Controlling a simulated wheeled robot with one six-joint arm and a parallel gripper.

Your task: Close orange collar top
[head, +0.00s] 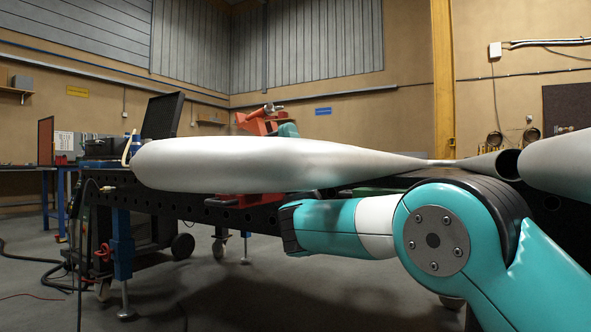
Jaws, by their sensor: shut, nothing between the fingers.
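The orange collar shows in the head view around the pale, fat coil tube. Its top (256,123) stands tilted up above the far side of the tube, apart from the tube's upper surface. Its lower part (246,201) shows beneath the tube. My gripper (271,107) is a small grey shape at the upper right of the collar top, with a teal piece of my wrist just below. It looks shut and empty. Whether it touches the collar top cannot be told. The tube hides the hinge and part of my wrist.
The pale tube (210,163) spans the middle, narrowing to the right. Another pale tube end (555,158) is at the right edge. A dark perforated table (165,207) lies below. A black monitor (162,116) stands at the back left. Open floor is at the lower left.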

